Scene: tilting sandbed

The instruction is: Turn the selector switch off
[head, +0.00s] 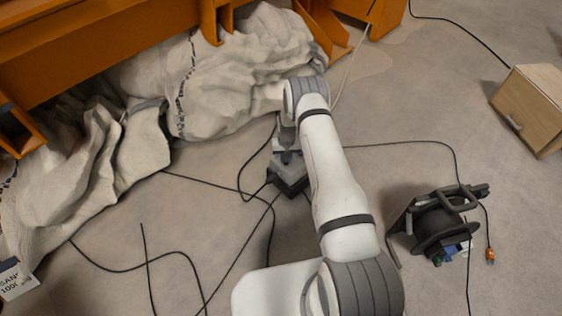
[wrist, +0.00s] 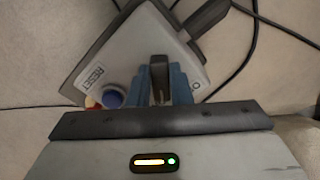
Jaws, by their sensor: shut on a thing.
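The control box (wrist: 140,48) is grey and fills the middle of the wrist view, with a "RESET" label and a blue round button (wrist: 113,96) on its left. The black selector switch (wrist: 159,70) stands up between the two blue fingers of my gripper (wrist: 159,84). My gripper is shut on the switch. An "O" mark shows just right of the fingers. The lower part of the switch and some of the box face are hidden by the gripper. In the head view the box (head: 287,182) sits on the floor, partly behind my arm.
Black cables (head: 215,187) run over the floor around the box, and one thick cable plugs into it (wrist: 205,20). A cable reel (head: 440,225) stands at the right. A wooden cabinet (head: 532,108) is further right. Crumpled pale sheeting (head: 225,80) lies under an orange frame (head: 110,45).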

